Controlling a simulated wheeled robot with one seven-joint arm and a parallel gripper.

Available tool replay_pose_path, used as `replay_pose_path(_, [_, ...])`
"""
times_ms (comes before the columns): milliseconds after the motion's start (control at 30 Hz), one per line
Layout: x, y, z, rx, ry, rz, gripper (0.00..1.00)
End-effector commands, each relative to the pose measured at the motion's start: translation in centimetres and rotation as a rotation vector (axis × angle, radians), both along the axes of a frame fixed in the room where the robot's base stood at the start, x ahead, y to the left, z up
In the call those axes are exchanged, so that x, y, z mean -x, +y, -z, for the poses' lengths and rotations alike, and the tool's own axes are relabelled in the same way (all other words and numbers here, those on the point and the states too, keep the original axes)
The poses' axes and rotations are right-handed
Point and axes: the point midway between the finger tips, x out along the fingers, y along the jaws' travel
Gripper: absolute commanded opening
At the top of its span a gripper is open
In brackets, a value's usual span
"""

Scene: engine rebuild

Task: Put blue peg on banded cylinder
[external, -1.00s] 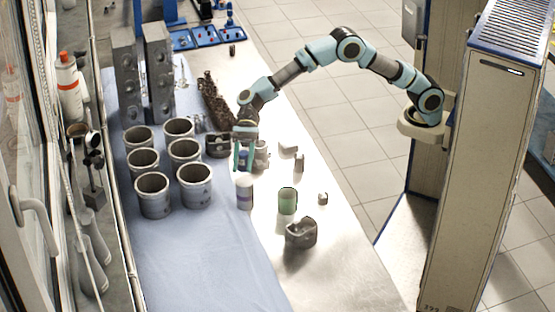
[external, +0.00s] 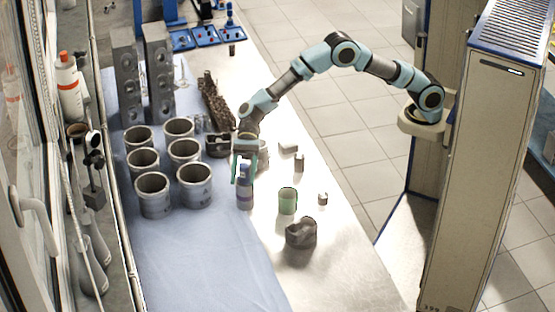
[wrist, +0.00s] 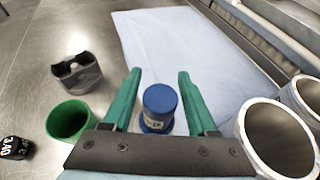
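The blue peg (external: 245,172) stands upright on top of the banded cylinder (external: 245,195), which is pale with purple bands. In the wrist view the blue peg (wrist: 159,104), with a small label, lies between my green fingers. A pale strip of the cylinder's top shows below it. My gripper (external: 244,180) points down around the peg; its fingers also show in the wrist view (wrist: 158,76). A narrow gap shows on each side of the peg, so the gripper looks open. Most of the cylinder is hidden in the wrist view.
A green cup (external: 287,201) and a grey metal part (external: 301,233) stand to the right. Several metal cylinder sleeves (external: 195,186) stand close on the left, on the blue cloth (external: 215,260). The table's front right is clear.

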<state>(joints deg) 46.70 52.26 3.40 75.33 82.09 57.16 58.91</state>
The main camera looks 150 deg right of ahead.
Motion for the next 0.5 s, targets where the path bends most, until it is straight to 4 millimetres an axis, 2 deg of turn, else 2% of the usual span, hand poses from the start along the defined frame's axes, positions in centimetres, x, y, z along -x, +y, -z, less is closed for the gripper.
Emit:
replay_pose_path(100, [0.0, 0.0, 0.0, 0.000, 0.000, 0.000, 0.69])
replay_pose_path(367, [0.0, 0.0, -0.3, 0.001, 0.000, 0.000, 0.69])
replay_pose_path(500, [1.2, -0.6, -0.8, 0.002, -0.002, 0.002, 0.69])
